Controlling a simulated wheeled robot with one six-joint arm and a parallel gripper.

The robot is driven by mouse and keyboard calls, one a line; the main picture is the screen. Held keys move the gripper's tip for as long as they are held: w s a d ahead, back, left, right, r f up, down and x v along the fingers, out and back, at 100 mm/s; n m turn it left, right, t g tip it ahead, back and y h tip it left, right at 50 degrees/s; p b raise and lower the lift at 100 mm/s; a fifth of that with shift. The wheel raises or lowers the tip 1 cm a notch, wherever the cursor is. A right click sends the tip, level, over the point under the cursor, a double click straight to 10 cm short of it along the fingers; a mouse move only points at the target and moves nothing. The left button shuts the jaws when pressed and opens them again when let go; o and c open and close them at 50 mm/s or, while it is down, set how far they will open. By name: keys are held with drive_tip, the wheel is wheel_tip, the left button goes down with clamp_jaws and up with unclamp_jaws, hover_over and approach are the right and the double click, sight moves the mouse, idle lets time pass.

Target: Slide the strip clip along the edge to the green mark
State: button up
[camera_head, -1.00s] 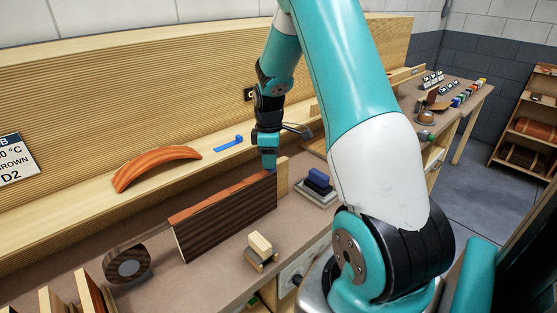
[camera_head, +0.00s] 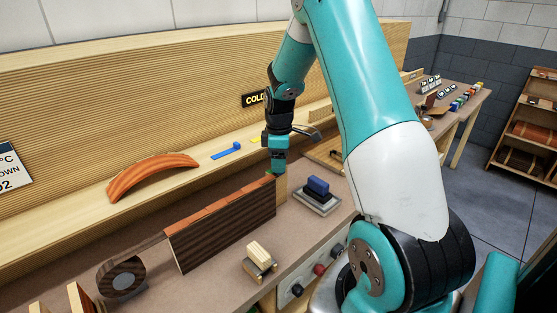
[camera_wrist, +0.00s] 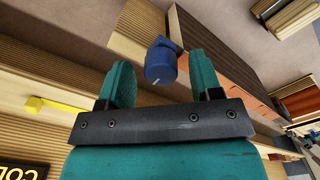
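A dark brown panel (camera_head: 225,232) stands on edge on the bench, with an orange-brown strip (camera_head: 215,212) along its top edge. A strip roll (camera_head: 122,280) sits at its left end. In the wrist view, a blue knob-like piece, likely the strip clip (camera_wrist: 160,62), sits by the panel end between the two teal fingers of my gripper (camera_wrist: 162,82). Gaps show on both sides of it, so the fingers look open. In the head view my gripper hides the clip.
A pale block (camera_head: 281,190) stands at the panel's right end. A blue-topped tool (camera_head: 318,186) rests right of it, and a wooden block (camera_head: 260,254) lies in front. A curved orange piece (camera_head: 150,175) and a blue strip (camera_head: 227,151) lie on the back ledge.

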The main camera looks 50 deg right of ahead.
wheel_tip(320, 180, up, 17)
drive_tip(key=b, duration=0.3)
drive_tip(key=shift+r, duration=0.2)
drive_tip(key=shift+a, duration=0.1)
idle(0.4)
